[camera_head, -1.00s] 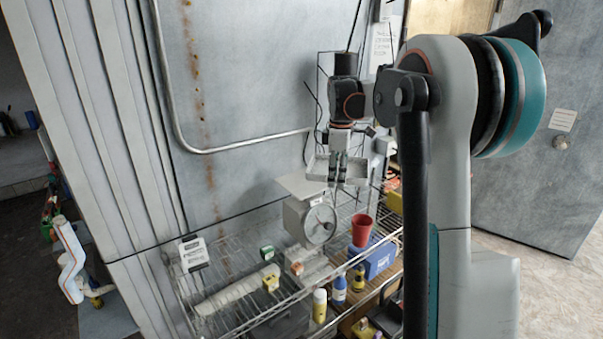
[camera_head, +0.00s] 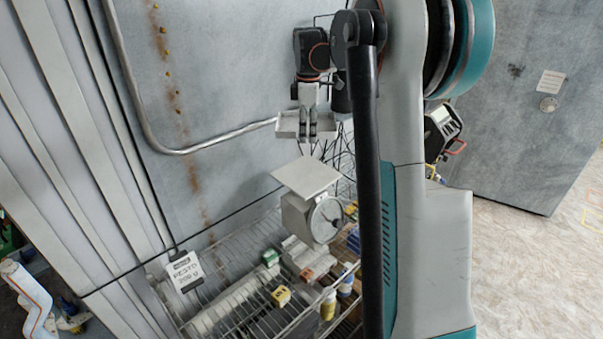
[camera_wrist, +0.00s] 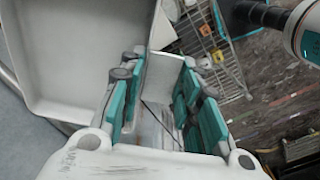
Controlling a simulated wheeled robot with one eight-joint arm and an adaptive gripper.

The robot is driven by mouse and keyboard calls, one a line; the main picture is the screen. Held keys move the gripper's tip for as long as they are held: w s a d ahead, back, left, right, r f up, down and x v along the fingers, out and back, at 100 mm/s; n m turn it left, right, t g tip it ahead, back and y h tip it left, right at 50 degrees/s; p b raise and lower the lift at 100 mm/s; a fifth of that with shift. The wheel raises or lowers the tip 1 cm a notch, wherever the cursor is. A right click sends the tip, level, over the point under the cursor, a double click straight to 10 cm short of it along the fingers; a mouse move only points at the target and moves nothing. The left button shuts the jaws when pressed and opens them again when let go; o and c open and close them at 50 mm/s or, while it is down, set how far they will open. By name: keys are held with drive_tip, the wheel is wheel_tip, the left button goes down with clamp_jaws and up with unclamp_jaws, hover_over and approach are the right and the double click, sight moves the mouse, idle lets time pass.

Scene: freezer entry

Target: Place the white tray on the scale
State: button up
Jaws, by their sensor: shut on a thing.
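The white tray (camera_head: 288,126), a shallow open box, is held in the air above the scale in the head view. My gripper (camera_head: 308,132) points down and is shut on the tray, with its fingers in front of the tray's side. The scale (camera_head: 297,213) has a round dial and a flat, bare top plate (camera_head: 306,176). A clear gap shows between the tray and this plate. In the wrist view the tray (camera_wrist: 75,50) fills the upper left, beside the teal fingers (camera_wrist: 158,110). A pale flat surface shows between the fingers; I cannot tell what it is.
The scale stands on a wire shelf (camera_head: 240,318) with small yellow and green boxes and bottles. A grey metal wall (camera_head: 230,70) with a bent pipe (camera_head: 200,148) rises behind. A white label card (camera_head: 185,271) hangs at the shelf's left. My arm hides the shelf's right side.

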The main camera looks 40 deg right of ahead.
wheel_tip(320, 180, down, 18)
drive_tip(key=shift+f+p, duration=0.2)
drive_tip(key=shift+p, duration=0.6)
drive_tip(key=o, duration=1.1)
drive_tip(key=shift+o, duration=0.2)
drive_tip(key=shift+r, duration=0.1)
wheel_tip(320, 180, up, 12)
drive_tip(key=b, duration=0.1)
